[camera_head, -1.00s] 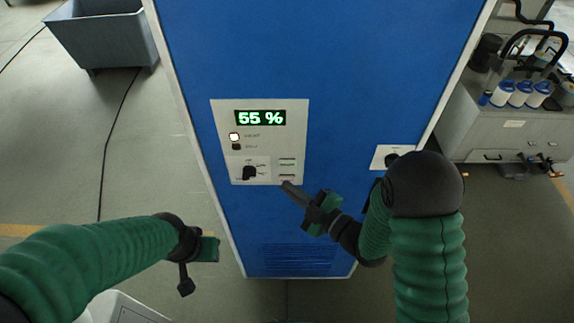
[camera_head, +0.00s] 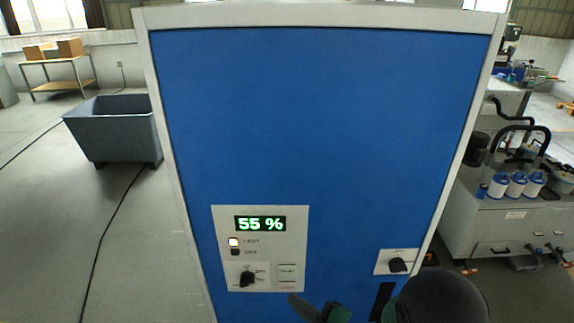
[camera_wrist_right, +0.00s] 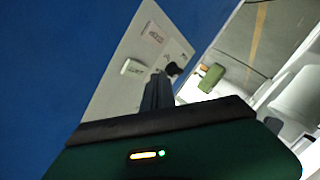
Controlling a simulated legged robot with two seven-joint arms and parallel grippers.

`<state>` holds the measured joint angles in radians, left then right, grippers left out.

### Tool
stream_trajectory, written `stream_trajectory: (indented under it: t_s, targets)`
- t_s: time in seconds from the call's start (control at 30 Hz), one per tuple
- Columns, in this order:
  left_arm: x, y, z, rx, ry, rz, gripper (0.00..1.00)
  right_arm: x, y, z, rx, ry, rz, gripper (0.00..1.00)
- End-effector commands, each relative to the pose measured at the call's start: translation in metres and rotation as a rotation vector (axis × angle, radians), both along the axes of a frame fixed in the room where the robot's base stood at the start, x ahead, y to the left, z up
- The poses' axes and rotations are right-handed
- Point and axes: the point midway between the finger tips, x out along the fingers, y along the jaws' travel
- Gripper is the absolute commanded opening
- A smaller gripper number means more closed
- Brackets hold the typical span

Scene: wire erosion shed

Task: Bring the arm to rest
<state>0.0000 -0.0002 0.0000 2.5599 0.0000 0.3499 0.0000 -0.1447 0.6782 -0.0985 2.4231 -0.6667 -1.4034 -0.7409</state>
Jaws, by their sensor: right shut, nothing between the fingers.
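My right gripper (camera_head: 296,300) shows at the bottom of the head view, just under the lower right corner of the grey control panel (camera_head: 218,240). Its fingers are shut with nothing between them. In the right wrist view the shut fingers (camera_wrist_right: 157,92) stand in front of the light panel (camera_wrist_right: 118,85); whether they touch it I cannot tell. The panel display (camera_head: 260,224) reads 55 %. Below it are two small indicators, the upper one lit, a black rotary knob (camera_head: 247,278) and two small buttons (camera_head: 287,275). My left gripper is out of view.
The blue cabinet (camera_head: 320,120) fills the middle ahead. A second knob plate (camera_head: 382,268) is at its lower right. A grey bin (camera_head: 112,130) stands on the floor at left. A machine with white-and-blue filters (camera_head: 507,225) stands at right.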

Motion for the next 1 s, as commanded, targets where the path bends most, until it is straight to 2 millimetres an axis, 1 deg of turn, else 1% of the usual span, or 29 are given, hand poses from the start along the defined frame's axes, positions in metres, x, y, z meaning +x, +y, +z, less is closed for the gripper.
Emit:
stream_trajectory:
  t_s: [0.03,0.07,0.1,0.17,0.2,0.27,0.3,0.37,0.4,0.5,0.6,0.7,1.0]
  targets:
    - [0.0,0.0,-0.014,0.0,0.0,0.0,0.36,0.008,-0.015,-0.016,-0.025,0.07,-0.069,0.0]
    - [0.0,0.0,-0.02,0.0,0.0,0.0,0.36,0.012,-0.027,-0.026,-0.041,0.132,-0.127,0.0]
    - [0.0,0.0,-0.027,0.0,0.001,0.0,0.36,0.015,-0.047,-0.04,-0.054,0.228,-0.217,0.0]
    - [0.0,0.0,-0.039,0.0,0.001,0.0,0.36,0.012,-0.08,-0.06,-0.057,0.385,-0.371,0.0]
    - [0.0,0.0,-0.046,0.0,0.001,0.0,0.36,0.005,-0.101,-0.072,-0.046,0.494,-0.48,0.0]
    - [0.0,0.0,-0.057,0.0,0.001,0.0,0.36,-0.016,-0.13,-0.089,-0.014,0.66,-0.641,0.0]
    - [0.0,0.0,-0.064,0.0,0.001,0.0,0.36,-0.034,-0.146,-0.099,0.015,0.772,-0.747,0.0]
    - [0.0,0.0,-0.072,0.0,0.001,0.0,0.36,-0.065,-0.162,-0.11,0.067,0.926,-0.891,0.0]
    - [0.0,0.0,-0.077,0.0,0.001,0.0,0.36,-0.087,-0.169,-0.115,0.101,1.02,-0.973,0.0]
    - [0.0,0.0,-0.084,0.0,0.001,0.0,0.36,-0.13,-0.173,-0.12,0.171,1.202,-1.123,0.0]
    - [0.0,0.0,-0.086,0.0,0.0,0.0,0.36,-0.154,-0.172,-0.121,0.208,1.299,-1.197,0.0]
    - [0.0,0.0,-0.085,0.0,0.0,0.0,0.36,-0.16,-0.171,-0.12,0.214,1.327,-1.215,0.0]
    - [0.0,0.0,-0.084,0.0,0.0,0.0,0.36,-0.16,-0.171,-0.12,0.209,1.324,-1.211,0.0]
